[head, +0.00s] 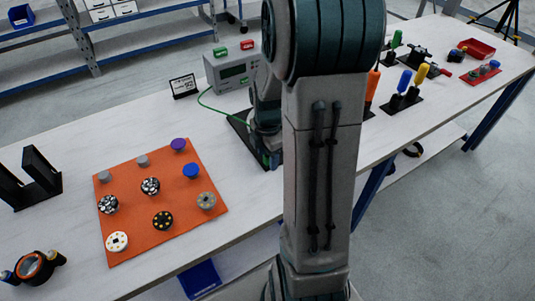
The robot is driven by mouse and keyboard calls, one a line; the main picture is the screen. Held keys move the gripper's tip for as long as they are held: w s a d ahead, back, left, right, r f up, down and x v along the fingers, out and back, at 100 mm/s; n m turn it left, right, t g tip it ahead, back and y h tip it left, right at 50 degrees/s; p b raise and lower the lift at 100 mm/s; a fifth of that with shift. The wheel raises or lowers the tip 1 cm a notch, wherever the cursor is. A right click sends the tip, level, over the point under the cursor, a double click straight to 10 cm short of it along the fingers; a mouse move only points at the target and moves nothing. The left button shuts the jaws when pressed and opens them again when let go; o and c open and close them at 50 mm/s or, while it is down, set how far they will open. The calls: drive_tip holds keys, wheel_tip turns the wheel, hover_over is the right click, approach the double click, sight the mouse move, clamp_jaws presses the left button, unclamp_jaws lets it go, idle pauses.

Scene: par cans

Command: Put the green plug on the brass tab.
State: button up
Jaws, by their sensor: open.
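I cannot pick out the green plug or the brass tab for certain. A thin green lead (209,103) runs from the grey tester (232,70) and goes out of sight near the dark teal parts behind my arm. The tester has a display and a red and a green piece on top. A dark pad (238,124) lies on the bench by the end of the lead, mostly covered by my arm. My arm fills the middle of the view from top to bottom. My gripper cannot be made out behind it.
An orange mat (140,182) with several round pieces lies left on the white bench. A black stand (33,178) and a round dark fixture (35,267) are farther left. Upright coloured handles (404,80) and a red tray (478,49) are right. A small sign (183,86) stands left of the tester.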

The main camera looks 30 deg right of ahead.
wheel_tip(320, 180, up, 14)
drive_tip(key=p, duration=0.1)
idle(0.5)
drive_tip(key=shift+f, duration=0.1)
idle(1.2)
